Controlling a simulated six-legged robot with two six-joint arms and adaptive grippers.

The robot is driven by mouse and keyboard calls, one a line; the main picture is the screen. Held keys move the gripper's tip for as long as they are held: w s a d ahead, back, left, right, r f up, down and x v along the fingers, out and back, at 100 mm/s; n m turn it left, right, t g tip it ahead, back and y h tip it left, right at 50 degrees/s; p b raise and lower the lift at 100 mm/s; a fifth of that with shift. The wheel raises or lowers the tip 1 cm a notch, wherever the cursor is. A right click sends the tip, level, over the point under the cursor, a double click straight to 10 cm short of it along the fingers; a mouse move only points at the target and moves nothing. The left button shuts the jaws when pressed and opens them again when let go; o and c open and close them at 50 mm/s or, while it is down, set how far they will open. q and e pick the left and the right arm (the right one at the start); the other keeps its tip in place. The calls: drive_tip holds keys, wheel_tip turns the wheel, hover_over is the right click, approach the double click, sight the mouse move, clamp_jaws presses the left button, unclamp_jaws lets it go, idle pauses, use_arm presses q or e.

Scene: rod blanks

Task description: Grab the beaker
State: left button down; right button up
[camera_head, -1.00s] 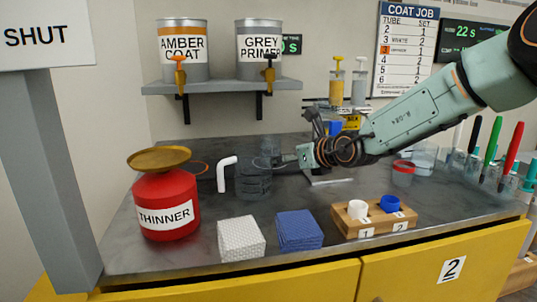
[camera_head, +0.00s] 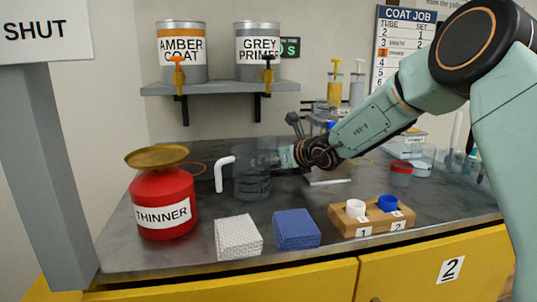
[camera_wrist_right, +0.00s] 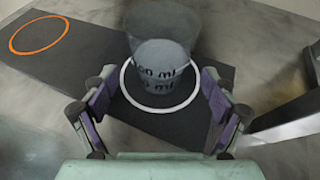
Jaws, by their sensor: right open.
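The beaker (camera_head: 252,180) is a clear, smoky glass cup standing upright on the grey bench, right of a white bent tube. In the right wrist view the beaker (camera_wrist_right: 168,35) shows "ml" markings and stands at a white ring on a dark mat. My right gripper (camera_head: 280,158) reaches in from the right, right at the beaker in the head view. In the wrist view my right gripper (camera_wrist_right: 162,100) is open, with one finger on each side of the beaker's lower part. My left gripper is not in view.
The white bent tube (camera_head: 223,173) stands close left of the beaker. A red THINNER can (camera_head: 165,203) is farther left. White (camera_head: 239,238) and blue (camera_head: 297,229) cloth stacks and a wooden cup holder (camera_head: 372,218) line the front. An orange ring (camera_wrist_right: 40,36) marks the mat.

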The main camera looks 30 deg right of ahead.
drive_tip(key=c, duration=1.4)
